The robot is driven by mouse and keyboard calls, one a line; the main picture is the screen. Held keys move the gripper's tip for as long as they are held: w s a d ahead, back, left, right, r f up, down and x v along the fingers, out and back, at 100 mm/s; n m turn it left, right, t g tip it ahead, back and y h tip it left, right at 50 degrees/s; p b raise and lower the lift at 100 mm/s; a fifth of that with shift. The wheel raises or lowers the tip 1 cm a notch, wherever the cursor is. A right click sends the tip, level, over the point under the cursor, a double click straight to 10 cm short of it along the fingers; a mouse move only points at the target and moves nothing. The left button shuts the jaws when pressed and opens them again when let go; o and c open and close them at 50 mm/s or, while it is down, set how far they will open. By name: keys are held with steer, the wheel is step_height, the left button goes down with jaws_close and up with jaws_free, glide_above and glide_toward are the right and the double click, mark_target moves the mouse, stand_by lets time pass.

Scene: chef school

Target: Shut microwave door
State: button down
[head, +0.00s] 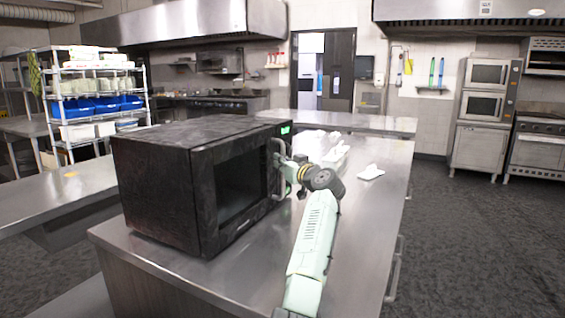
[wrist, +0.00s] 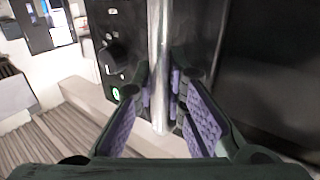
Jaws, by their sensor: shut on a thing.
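The black microwave (head: 165,180) stands on a steel counter, left of centre in the head view. Its door (head: 238,186) lies flush or nearly flush with the front; I cannot tell whether a small gap is left. The upright metal door handle (wrist: 158,50) runs between my purple-padded fingers in the wrist view. My gripper (wrist: 172,92) is shut on this handle. The control panel (wrist: 117,45), with a knob and a green light, is left of the handle in the wrist view. In the head view my gripper (head: 286,172) is at the door's far edge, partly hidden by my wrist.
The steel counter (head: 200,280) reaches past the microwave, with small white items (head: 371,172) right of my arm. Another counter (head: 60,195) is at the left. A shelf rack (head: 95,85) with blue bins stands behind it. The dark floor (head: 480,240) at the right is clear.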

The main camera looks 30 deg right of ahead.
stand_by(0.3)
steer(key=c, duration=1.6)
jaws_free()
steer(key=shift+w+a, duration=0.1)
steer(key=shift+r, duration=0.1)
